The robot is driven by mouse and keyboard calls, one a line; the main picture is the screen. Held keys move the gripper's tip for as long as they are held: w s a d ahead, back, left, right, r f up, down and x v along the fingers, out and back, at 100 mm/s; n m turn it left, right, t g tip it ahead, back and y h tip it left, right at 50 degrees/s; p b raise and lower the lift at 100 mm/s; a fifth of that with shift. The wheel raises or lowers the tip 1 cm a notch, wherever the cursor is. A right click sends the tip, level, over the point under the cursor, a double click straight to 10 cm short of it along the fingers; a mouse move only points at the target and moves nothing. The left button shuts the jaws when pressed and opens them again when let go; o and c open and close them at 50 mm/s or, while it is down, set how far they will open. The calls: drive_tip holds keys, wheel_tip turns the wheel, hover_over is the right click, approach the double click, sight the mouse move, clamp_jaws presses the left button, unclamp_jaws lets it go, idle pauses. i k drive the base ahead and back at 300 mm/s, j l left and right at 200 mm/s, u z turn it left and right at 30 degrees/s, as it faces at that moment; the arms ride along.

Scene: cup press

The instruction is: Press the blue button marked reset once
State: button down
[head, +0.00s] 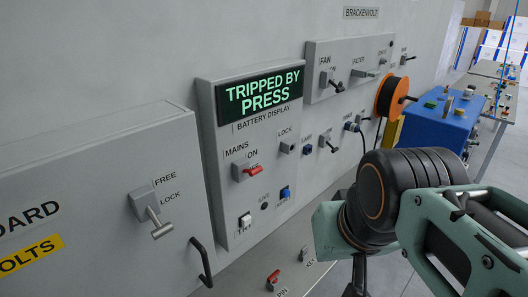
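A small blue button (285,192) sits low on the right of the grey panel headed BATTERY DISPLAY (225,160). Its label is too small to read, so I cannot confirm that it says reset. The display (262,92) on this panel reads TRIPPED BY PRESS in green. A dark part of my gripper (358,277) shows at the bottom edge, below my green and black wrist, to the right of and lower than the blue button and apart from it. The fingertips are not clearly seen, so I cannot tell whether it is open.
A red MAINS switch (246,171) and a white switch (245,221) share the panel. A grey box with a lever (152,214) and black handle (203,262) juts out at left. An orange reel (389,97) and blue box (438,125) stand beyond my arm. A red-handled control (273,280) sits below.

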sight(286, 193)
drive_tip(key=l+u, duration=0.85)
drive_tip(key=k+l+u, duration=0.15)
drive_tip(key=l+u, duration=0.3)
drive_tip(key=l, duration=0.15)
